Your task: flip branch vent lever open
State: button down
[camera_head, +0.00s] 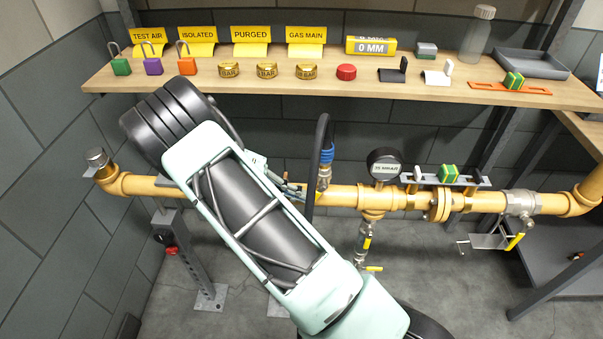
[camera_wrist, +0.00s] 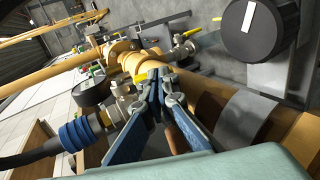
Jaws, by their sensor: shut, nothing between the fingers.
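The yellow gas pipe (camera_head: 405,201) runs across below the shelf. A valve with a blue fitting (camera_head: 326,156) and black hose stands on it; the blue fitting also shows in the wrist view (camera_wrist: 78,134). A yellow lever (camera_wrist: 141,77) shows beside my fingertips at this valve. A lower branch valve (camera_head: 364,238) hangs under the pipe with a yellow lever (camera_head: 373,268); its lever also shows in the wrist view (camera_wrist: 192,32). I cannot tell which lever is the vent's. My gripper (camera_wrist: 164,78) is shut and empty. Whether it touches the near lever is unclear.
A round gauge (camera_head: 385,164) stands right of the hose. A grey valve (camera_head: 520,202) with a yellow handle sits farther right. A wooden shelf (camera_head: 225,92) holds tags, padlocks and caps above. A black disc (camera_wrist: 260,30) on a grey post is close by the pipe.

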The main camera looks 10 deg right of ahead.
jog(key=shift+r, duration=0.15)
jog(key=shift+r+p, duration=0.4)
jog(key=shift+r, duration=0.25)
